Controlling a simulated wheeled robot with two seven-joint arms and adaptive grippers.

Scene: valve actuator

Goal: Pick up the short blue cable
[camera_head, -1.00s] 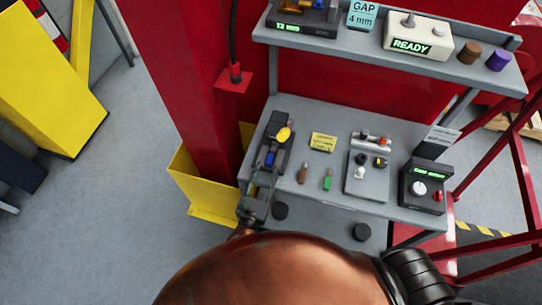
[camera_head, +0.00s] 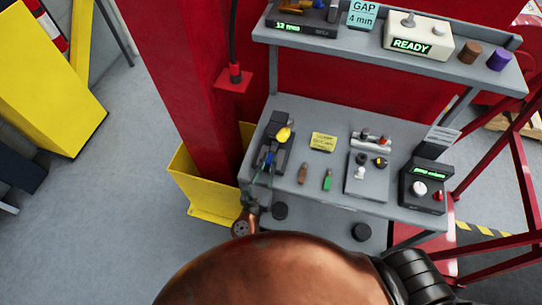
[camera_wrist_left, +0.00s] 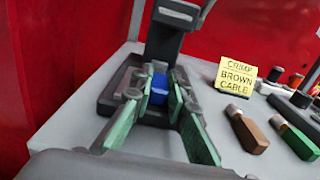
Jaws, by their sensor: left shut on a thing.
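The short blue cable (camera_wrist_left: 158,88) sits between the green-padded fingers of my left gripper (camera_wrist_left: 156,98) in the left wrist view, at the dark device (camera_wrist_left: 122,92). In the head view, the blue piece (camera_head: 268,158) shows small at the dark device with a yellow knob, at the left of the bench. My left gripper (camera_head: 264,167) is there, shut on the cable. The fingers hide part of the cable, and I cannot tell whether it is clear of the device. My right gripper is not in view.
A brown cable (camera_head: 303,174) and a green cable (camera_head: 327,180) lie to the right, near a yellow note (camera_head: 322,142) reading "CRIMP BROWN CABLE". A grey panel with knobs (camera_head: 367,175) and a dark box with a green display (camera_head: 424,186) stand farther right. A shelf (camera_head: 360,42) overhangs the back.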

